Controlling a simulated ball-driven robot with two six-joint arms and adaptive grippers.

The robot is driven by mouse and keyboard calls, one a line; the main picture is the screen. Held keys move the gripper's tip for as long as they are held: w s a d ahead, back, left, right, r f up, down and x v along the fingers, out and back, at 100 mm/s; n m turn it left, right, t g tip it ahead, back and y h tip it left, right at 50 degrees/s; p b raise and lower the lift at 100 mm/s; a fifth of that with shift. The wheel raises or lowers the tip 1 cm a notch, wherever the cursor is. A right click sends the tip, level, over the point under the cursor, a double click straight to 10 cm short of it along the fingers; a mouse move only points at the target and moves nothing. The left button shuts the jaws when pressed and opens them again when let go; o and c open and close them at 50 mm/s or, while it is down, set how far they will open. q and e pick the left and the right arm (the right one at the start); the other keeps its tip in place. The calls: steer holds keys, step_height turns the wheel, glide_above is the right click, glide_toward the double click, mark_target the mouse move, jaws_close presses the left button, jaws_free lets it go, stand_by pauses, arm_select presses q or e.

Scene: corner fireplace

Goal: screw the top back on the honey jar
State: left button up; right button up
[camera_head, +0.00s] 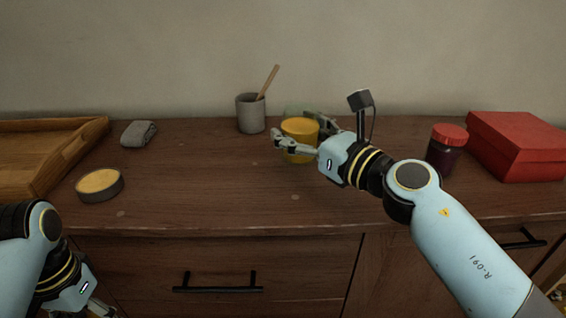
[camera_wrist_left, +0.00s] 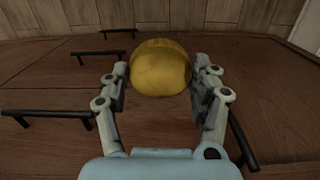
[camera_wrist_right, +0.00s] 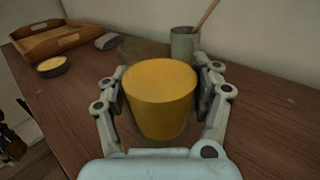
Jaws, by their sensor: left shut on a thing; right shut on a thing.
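The honey jar (camera_head: 299,128) is a yellow, round vessel near the middle of the dresser top. My right gripper (camera_head: 297,146) is shut on its sides; it stands upright between the fingers in the right wrist view (camera_wrist_right: 160,105). Its upper face looks flat and yellow. I cannot tell whether its base touches the wood. My left gripper (camera_wrist_left: 160,85) is shut on a rounded gold piece, seemingly the top (camera_wrist_left: 160,68). In the head view the left gripper (camera_head: 98,308) is low at the bottom left, in front of the drawers, partly cut off; the gold piece is hidden there.
On the dresser top (camera_head: 215,190) are a wooden tray (camera_head: 80,150), a grey cloth (camera_head: 139,133), a dark tin with yellow contents (camera_head: 100,182), a grey cup (camera_head: 250,114) with a wooden stick, a red-lidded jar (camera_head: 446,147) and a red box (camera_head: 515,145). The front middle is clear.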

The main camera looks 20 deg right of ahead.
arm_select(q)
steer(key=shift+s+f+b, duration=0.1)
steer(key=shift+f+b, duration=0.25)
steer(key=shift+f, duration=0.25)
arm_select(e)
steer(key=shift+w+a+f, duration=0.85)
steer(key=shift+w+a, duration=0.15)
steer(key=shift+w, duration=0.1)
arm_select(q)
steer(key=shift+s+f+b, duration=0.15)
steer(key=shift+f+b, duration=1.15)
steer(key=shift+f, duration=0.3)
arm_select(e)
steer(key=shift+f, duration=2)
steer(key=shift+f, duration=0.1)
steer(key=o, duration=1.8)
steer(key=shift+s, duration=0.1)
